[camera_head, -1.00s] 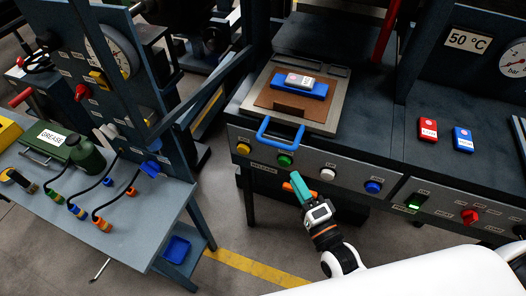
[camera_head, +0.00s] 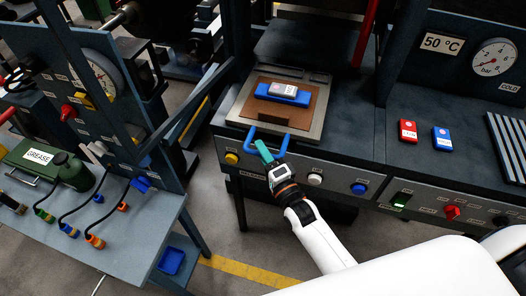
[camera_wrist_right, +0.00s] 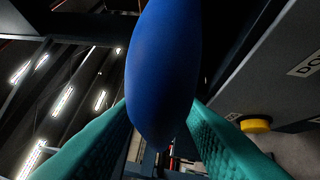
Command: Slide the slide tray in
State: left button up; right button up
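The slide tray (camera_head: 314,132) is a pale flat plate at the front of the press, bearing a brown sheet (camera_head: 250,112) and a blue block (camera_head: 272,97) with a white label. Its blue loop handle (camera_head: 285,146) sticks out over the front panel. My right gripper (camera_head: 264,152) has its teal fingers at the handle. In the right wrist view the blue handle bar (camera_wrist_right: 162,70) lies between the two fingers, which stand apart; contact is not clear. My left gripper is not in view.
The front panel has yellow (camera_head: 232,158), white and blue buttons. A red block (camera_head: 408,131) and a blue block (camera_head: 442,139) lie on the bench to the right. A side table with a green grease box (camera_head: 38,156) stands at the left.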

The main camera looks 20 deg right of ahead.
aim_at(259, 127)
grip_shut()
jog(key=w+d, duration=0.1)
jog(key=w, duration=0.1)
jog(key=w+d+b, duration=0.1)
jog(key=shift+w+d, duration=0.35)
jog(key=shift+w, duration=0.05)
grip_release()
jog(key=shift+s+a, duration=0.1)
